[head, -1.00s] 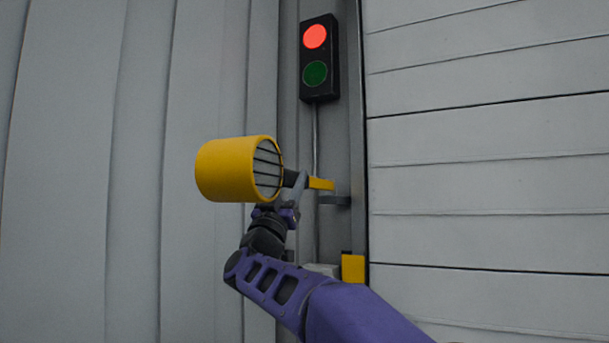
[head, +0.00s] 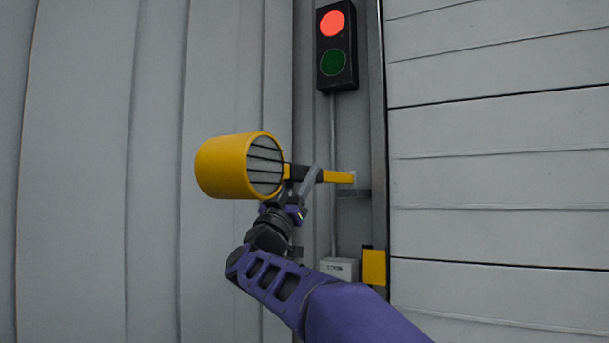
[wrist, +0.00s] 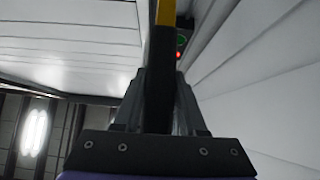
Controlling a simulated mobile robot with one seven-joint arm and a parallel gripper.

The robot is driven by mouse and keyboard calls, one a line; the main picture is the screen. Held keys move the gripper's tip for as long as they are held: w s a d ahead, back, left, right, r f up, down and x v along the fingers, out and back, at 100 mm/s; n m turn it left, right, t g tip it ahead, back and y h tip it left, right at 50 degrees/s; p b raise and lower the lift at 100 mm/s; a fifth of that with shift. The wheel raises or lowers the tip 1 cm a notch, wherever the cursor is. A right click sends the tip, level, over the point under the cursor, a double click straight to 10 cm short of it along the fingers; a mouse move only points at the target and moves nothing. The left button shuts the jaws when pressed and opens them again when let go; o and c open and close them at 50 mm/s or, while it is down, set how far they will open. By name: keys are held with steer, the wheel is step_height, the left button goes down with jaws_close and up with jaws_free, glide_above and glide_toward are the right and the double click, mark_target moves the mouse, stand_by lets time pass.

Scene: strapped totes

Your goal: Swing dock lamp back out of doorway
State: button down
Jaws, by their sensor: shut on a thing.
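The dock lamp has a yellow drum-shaped head (head: 225,167) with a barred grey face turned to the right. Its yellow arm (head: 338,177) runs right to a grey bracket on the wall post. My gripper (head: 304,182) is shut on the lamp's arm, just right of the head. In the wrist view the lamp arm (wrist: 165,14), dark then yellow farther off, passes between the fingers of my gripper (wrist: 158,95). The lamp head is not seen in the wrist view.
A signal box (head: 336,48) with red lit hangs above the bracket. A pale slatted door (head: 500,180) fills the right side. A small grey box (head: 340,268) and a yellow block (head: 374,267) sit low on the post. Grey wall panels (head: 100,170) stand behind the lamp at left.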

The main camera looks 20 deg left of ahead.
steer(key=shift+s+a+r, duration=0.1)
steer(key=shift+r, duration=0.15)
steer(key=shift+c, duration=2.4)
jaws_free()
steer(key=shift+a+f, duration=0.15)
steer(key=shift+a, duration=0.05)
steer(key=shift+f, duration=0.15)
steer(key=shift+s+f, duration=0.15)
steer(key=shift+f, duration=0.1)
steer(key=b+v, duration=0.4)
steer(key=v, duration=1.2)
steer(key=shift+s, duration=0.25)
steer(key=shift+f, duration=0.1)
